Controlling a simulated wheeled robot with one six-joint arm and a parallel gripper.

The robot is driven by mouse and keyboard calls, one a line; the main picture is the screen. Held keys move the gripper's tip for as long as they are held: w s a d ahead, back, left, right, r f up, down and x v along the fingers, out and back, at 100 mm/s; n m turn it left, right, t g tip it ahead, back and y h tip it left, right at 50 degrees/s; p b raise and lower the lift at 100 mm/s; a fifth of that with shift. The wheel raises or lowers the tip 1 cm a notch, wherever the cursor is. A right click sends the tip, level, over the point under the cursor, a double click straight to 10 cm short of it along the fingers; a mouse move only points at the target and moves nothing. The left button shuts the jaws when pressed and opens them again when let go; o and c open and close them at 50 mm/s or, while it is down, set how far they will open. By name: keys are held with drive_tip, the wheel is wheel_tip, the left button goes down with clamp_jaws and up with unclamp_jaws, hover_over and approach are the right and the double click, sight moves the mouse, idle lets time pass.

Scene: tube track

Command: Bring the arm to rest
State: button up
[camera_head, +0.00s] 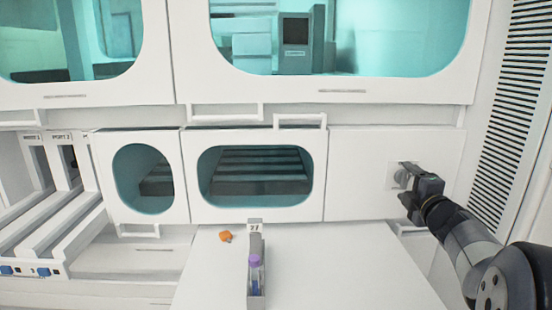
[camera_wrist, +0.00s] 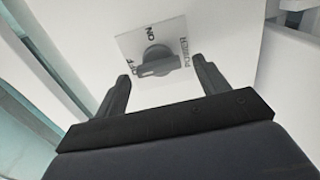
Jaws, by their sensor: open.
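My gripper (camera_head: 409,180) is at the right of the head view, with my arm reaching in from the lower right. In the wrist view my gripper (camera_wrist: 160,85) shows two dark fingers spread apart with nothing between them. Just beyond the fingertips is a dark rotary power knob (camera_wrist: 158,61) on a pale square plate marked with ON and POWER lettering. The knob lies in line with the gap between the fingers; I cannot tell how far it is from them. In the head view the plate (camera_head: 393,172) is partly hidden behind my gripper.
A white table (camera_head: 205,275) stands in front of the cabinet (camera_head: 350,150). On it are a narrow rack (camera_head: 247,270) holding a purple-capped tube (camera_head: 255,270) and a small orange object (camera_head: 225,236). White track lanes (camera_head: 55,220) are at the left. A slatted vent (camera_head: 510,110) is at the right.

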drive_tip(key=shift+w, duration=0.25)
drive_tip(key=shift+m, duration=0.3)
drive_tip(key=shift+s, duration=0.15)
